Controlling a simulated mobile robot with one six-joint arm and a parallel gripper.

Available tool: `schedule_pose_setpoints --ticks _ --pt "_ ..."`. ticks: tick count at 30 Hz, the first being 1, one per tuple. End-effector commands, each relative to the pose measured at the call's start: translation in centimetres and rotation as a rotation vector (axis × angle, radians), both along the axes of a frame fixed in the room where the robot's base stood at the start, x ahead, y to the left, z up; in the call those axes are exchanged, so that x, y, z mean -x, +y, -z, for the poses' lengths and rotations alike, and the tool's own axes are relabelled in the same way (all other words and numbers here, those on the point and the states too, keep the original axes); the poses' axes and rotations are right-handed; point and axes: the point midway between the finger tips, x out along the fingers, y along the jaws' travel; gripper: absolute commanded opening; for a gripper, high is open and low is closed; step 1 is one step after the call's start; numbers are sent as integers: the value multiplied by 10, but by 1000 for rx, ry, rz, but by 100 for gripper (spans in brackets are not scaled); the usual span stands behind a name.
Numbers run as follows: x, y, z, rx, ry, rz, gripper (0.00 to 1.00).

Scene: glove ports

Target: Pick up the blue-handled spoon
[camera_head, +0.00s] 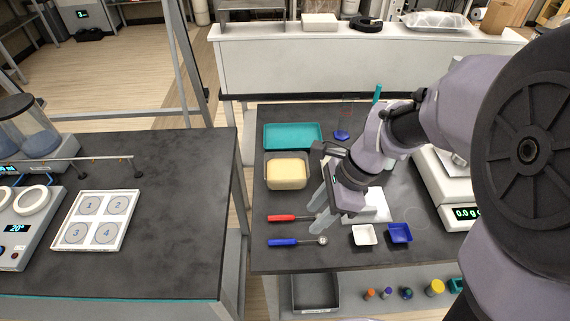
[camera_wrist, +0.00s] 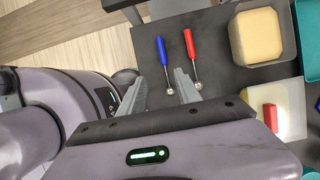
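The blue-handled spoon (camera_head: 285,242) lies flat on the dark bench near its front left edge, handle to the left and metal bowl to the right. In the wrist view, its blue handle (camera_wrist: 161,50) points up the picture and its bowl shows between my fingers. My gripper (camera_head: 317,214) is open and empty, above the bench near the spoons' bowl ends and apart from the blue spoon. The finger gap also shows in the wrist view (camera_wrist: 160,86). A red-handled spoon (camera_head: 283,218) lies roughly parallel just behind the blue one; its bowl is beside my right-hand finger in the wrist view.
A tub of yellowish material (camera_head: 286,172) and a teal tray (camera_head: 292,135) stand behind the spoons. A white dish (camera_head: 364,235), a blue dish (camera_head: 400,233) and a balance (camera_head: 457,213) stand to the right. The bench left of the blue spoon is clear.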

Motion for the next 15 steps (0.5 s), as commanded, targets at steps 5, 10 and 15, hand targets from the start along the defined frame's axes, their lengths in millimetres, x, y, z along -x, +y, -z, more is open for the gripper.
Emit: schedule_pose_setpoints --ticks 5,10,15 --pt "0 20 53 0 2 -3 40" --pt "-2 28 69 1 -2 -3 40" --pt "-6 37 92 0 -1 -5 40"
